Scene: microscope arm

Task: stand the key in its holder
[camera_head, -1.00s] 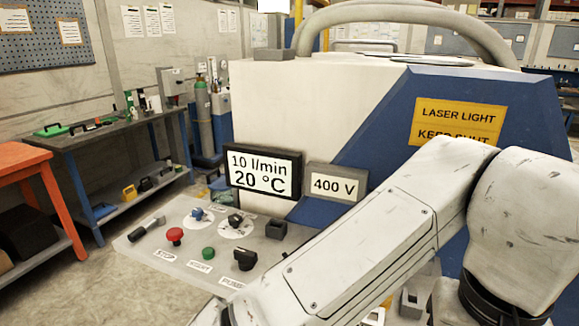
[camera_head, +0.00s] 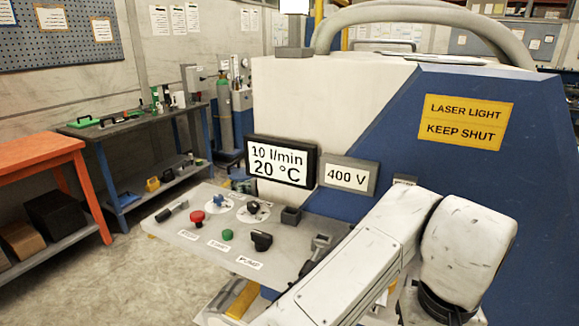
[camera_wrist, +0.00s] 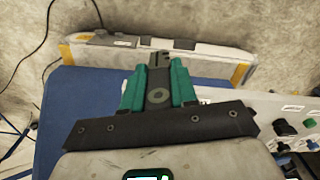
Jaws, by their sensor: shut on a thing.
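In the wrist view my gripper (camera_wrist: 158,90) has its teal fingers closed on a grey key (camera_wrist: 158,96). In the head view my gripper and the key cannot be made out; my arm fills the lower right. A small dark square box (camera_head: 291,215), open at the top, stands on the control panel (camera_head: 205,238) and looks like the holder. I cannot tell its inside. The key is apart from the panel in the wrist view.
The panel carries a red button (camera_head: 197,217), a green button (camera_head: 227,234), a black knob (camera_head: 261,240) and a grey lever-like part (camera_head: 318,247). Two displays (camera_head: 282,163) stand behind it. The blue and white machine (camera_head: 450,165) rises behind. An orange table (camera_head: 45,150) stands left.

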